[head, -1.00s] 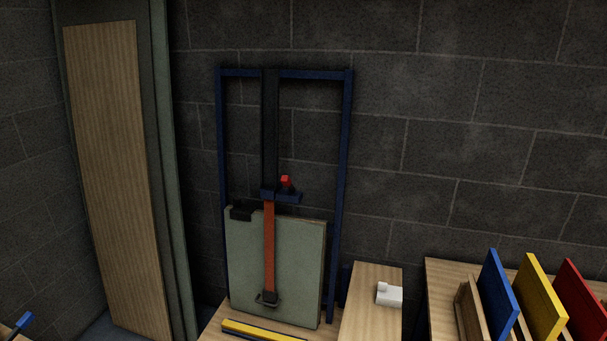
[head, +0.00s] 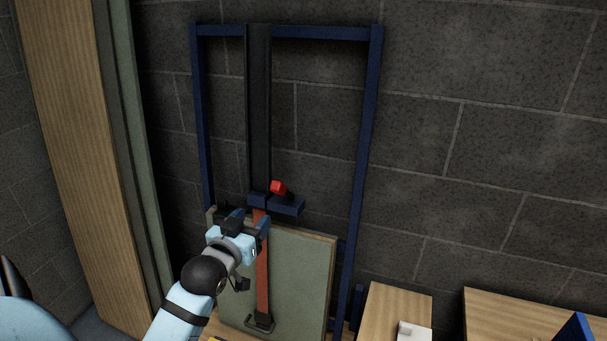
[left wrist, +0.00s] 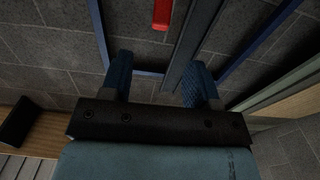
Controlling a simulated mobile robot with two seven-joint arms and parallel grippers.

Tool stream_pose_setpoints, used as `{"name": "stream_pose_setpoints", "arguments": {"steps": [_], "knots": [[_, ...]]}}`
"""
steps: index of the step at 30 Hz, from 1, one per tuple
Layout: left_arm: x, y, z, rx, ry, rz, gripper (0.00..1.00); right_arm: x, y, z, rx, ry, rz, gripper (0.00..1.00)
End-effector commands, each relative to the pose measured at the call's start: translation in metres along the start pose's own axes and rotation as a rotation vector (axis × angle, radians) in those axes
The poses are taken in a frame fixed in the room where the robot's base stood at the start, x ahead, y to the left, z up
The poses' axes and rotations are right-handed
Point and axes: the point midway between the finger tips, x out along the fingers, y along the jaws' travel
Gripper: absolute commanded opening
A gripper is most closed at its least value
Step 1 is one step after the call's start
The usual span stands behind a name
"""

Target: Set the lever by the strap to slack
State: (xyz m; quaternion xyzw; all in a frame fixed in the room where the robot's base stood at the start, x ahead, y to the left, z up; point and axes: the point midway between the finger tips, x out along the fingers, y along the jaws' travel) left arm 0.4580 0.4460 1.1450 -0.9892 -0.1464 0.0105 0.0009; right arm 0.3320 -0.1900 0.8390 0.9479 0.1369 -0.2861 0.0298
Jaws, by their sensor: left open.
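The lever (head: 278,187) has a red grip and sits on a dark blue bracket (head: 288,206) beside the top of the orange strap (head: 262,280). The strap runs down over the front of a grey-green panel (head: 303,270) to a dark buckle. A red bar, which looks like the lever's grip, shows at the top of the left wrist view (left wrist: 162,14). My left gripper (head: 250,222) is open and empty, below and left of the lever and in front of the panel's upper edge. Its fingers also show apart in the left wrist view (left wrist: 160,82). My right gripper is out of view.
A blue frame (head: 366,130) with a dark upright (head: 259,110) stands against the block wall. A wooden block (head: 392,308) carries a white part (head: 414,332) at the lower right. A tall wooden board (head: 70,150) stands at the left.

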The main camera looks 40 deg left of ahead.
Motion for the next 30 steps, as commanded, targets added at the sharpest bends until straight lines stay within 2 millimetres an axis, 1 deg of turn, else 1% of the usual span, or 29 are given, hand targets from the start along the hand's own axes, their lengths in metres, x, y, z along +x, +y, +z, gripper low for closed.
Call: {"name": "stream_pose_setpoints", "arguments": {"steps": [5,8,11,21,25,30], "knots": [[0.003,-0.006,-0.008,-0.006,0.017,-0.014,0.55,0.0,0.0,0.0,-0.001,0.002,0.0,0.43],[0.012,-0.006,-0.008,-0.006,0.016,-0.014,0.55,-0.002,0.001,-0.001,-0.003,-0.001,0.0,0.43],[0.028,-0.006,-0.01,-0.006,0.017,-0.014,0.55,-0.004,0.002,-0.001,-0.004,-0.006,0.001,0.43],[0.1,-0.007,-0.011,-0.006,0.016,-0.014,0.55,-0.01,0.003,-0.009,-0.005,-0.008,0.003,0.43],[0.12,-0.007,-0.01,-0.006,0.016,-0.013,0.55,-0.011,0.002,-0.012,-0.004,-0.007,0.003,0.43],[0.135,-0.007,-0.01,-0.005,0.017,-0.013,0.55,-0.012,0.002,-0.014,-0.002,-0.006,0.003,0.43]]}}
